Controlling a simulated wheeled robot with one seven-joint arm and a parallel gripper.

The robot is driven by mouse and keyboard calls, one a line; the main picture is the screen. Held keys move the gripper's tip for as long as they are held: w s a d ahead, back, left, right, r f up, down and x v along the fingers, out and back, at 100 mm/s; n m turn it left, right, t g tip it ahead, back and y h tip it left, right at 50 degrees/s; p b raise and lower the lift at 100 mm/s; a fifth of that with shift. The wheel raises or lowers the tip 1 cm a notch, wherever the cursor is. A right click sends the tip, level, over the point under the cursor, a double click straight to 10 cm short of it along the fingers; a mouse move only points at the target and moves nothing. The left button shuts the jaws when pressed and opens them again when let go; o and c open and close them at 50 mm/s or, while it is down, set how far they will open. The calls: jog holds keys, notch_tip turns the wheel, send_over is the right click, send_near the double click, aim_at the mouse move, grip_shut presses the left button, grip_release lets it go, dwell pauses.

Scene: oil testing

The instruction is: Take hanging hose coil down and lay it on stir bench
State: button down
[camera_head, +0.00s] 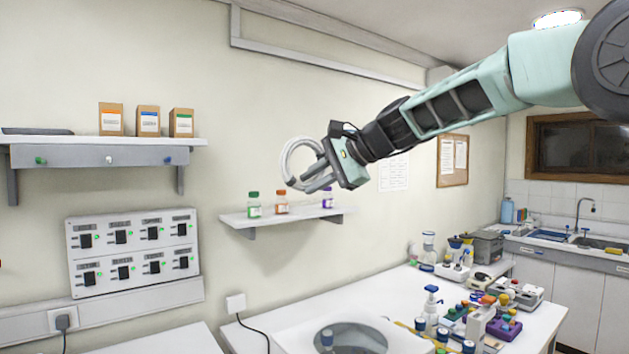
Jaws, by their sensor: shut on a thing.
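The hose coil (287,158) is a pale ring near the wall, above the small shelf with bottles. My gripper (297,184) reaches in from the upper right and is shut on the coil at its lower right side. The gripper's fingers hide part of the ring. I cannot tell whether the coil still touches a hook or the wall. A white bench (540,325) at the lower right carries several lab items and may be the stir bench; no label shows.
The small wall shelf (237,218) with several capped bottles lies just below my gripper. Upper left is a shelf (60,150) with three boxes. A switch panel (133,250) is on the wall. A round-topped basin (350,337) stands at the bottom. Bare bench (375,293) shows along the wall.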

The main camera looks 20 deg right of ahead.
jog(key=shift+r, duration=0.5)
jog(key=shift+s+d+f, duration=0.15)
jog(key=shift+s, duration=0.2)
jog(key=s+d+b, duration=0.2)
jog(key=s+b, duration=0.1)
jog(key=s, duration=0.2)
jog(key=shift+s+b, duration=0.4)
jog(key=shift+d, duration=0.1)
